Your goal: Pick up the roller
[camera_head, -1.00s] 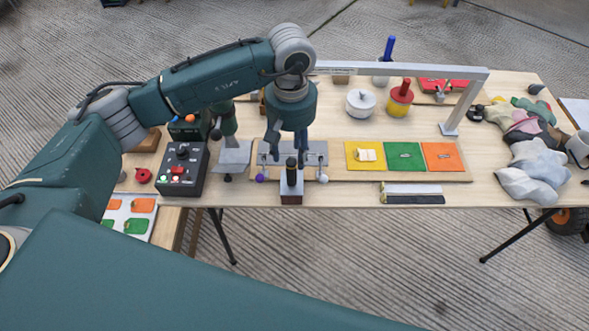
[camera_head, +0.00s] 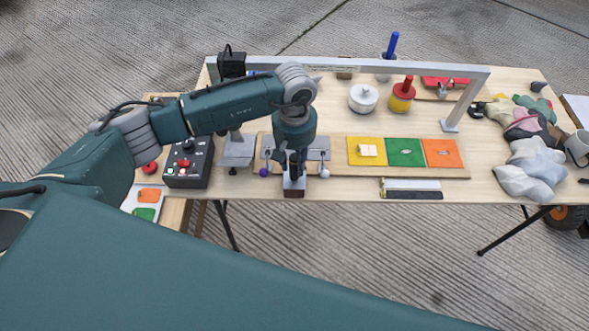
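No thing is plainly a roller; I cannot tell which one it is. An upright piece with a dark handle and a brown block base (camera_head: 293,193) stands at the table's front edge. My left gripper (camera_head: 293,172) points straight down over it, its fingers on either side of the handle. The fingers and arm hide much of the handle, and whether they grip it is unclear. The piece appears to rest at table level. My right gripper is out of view.
A board with yellow, green and orange squares (camera_head: 442,153) lies to the right. A black control box (camera_head: 188,163) stands left. A grey metal frame (camera_head: 467,98) spans the table. Crumpled cloth (camera_head: 530,170) lies right.

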